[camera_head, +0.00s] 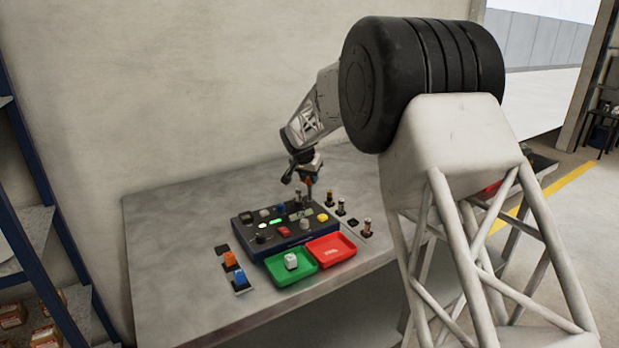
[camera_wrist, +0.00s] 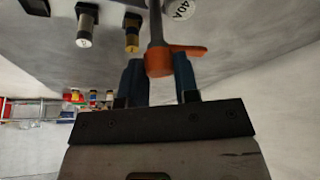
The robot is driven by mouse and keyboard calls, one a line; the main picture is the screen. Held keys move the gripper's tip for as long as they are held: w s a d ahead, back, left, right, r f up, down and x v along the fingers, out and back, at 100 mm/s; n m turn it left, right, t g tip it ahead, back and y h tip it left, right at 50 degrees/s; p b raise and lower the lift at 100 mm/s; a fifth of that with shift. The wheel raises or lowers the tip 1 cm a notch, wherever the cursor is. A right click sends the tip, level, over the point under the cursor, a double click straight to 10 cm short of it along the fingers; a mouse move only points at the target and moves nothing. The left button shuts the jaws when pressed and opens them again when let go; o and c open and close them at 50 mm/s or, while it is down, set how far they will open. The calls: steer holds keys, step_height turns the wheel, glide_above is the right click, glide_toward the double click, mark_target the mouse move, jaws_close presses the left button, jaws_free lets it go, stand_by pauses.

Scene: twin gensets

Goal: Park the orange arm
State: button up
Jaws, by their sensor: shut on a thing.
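The orange arm (camera_wrist: 159,62) shows in the wrist view as an orange piece around a dark grey upright post, with a stub reaching right. My gripper (camera_wrist: 159,75) has its two blue fingers on either side of the orange hub, shut on it. In the head view my gripper (camera_head: 306,177) is over the back right part of the dark control panel (camera_head: 268,254), with a small bit of orange under it. The fingers hide part of the orange arm there, and its exact angle is hard to tell.
The panel carries several coloured buttons and lamps. A green tray (camera_head: 303,275) with a white block and a red tray (camera_head: 343,245) stand in front. Orange (camera_head: 229,259) and blue (camera_head: 239,277) pieces sit at left; several small cylinders (camera_head: 341,206) stand at right. The table's left side is clear.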

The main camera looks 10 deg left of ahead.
steer(key=shift+m+h, duration=0.4)
steer(key=shift+m, duration=0.6)
steer(key=o, duration=0.9)
steer(key=shift+r, duration=0.15)
steer(key=v, duration=0.7)
steer(key=shift+r, duration=0.15)
steer(key=shift+s, duration=0.1)
